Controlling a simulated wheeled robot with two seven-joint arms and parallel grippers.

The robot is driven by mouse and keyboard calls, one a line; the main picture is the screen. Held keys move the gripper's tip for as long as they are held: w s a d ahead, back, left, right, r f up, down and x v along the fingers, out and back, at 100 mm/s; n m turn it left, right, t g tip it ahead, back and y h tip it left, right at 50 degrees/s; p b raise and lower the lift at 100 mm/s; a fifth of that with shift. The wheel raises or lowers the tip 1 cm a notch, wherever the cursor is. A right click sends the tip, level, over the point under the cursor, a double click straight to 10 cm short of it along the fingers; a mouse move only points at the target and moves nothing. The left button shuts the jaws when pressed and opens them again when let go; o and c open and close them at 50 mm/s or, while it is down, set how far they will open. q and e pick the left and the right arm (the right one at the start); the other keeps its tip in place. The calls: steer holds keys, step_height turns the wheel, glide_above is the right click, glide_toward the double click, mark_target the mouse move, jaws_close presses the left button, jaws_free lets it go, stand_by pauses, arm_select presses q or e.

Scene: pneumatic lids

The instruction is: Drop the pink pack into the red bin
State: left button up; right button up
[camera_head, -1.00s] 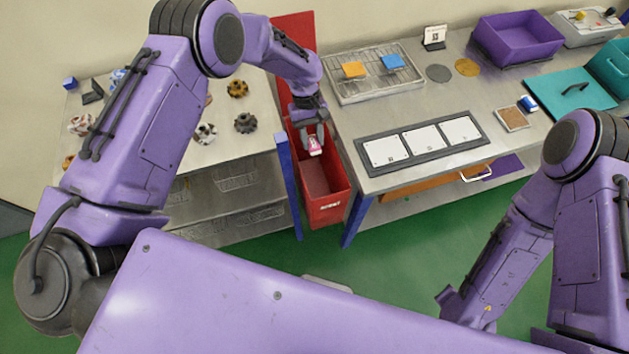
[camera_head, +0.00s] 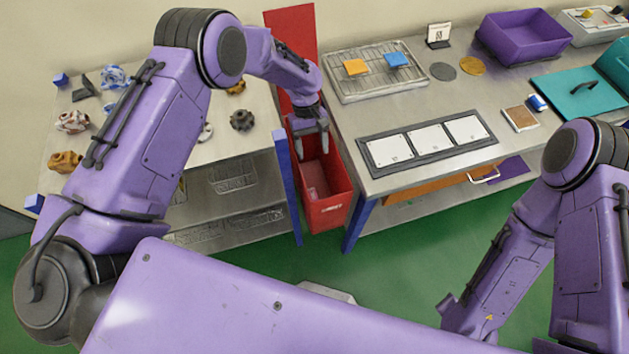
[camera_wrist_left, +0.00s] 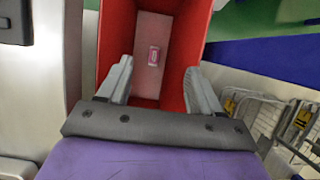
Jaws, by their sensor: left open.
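The red bin (camera_head: 327,217) stands on the floor in the gap between two tables. My left gripper (camera_head: 312,150) is open and empty above the mouth of the bin, pointing down. In the left wrist view, the small pink pack (camera_wrist_left: 153,56) with a white label shows inside the red bin (camera_wrist_left: 183,50), below and apart from the open fingers (camera_wrist_left: 158,66).
A blue post (camera_head: 287,185) stands left of the bin, and a red panel (camera_head: 292,50) rises behind it. The right table holds a wire rack (camera_head: 375,85), white lids (camera_head: 428,143) and a purple crate (camera_head: 523,38). Gear-like parts (camera_head: 241,120) lie on the left table.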

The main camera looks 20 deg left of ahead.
arm_select(q)
steer(key=b+v, duration=0.2)
steer(key=v, duration=0.8)
steer(key=shift+r, duration=0.25)
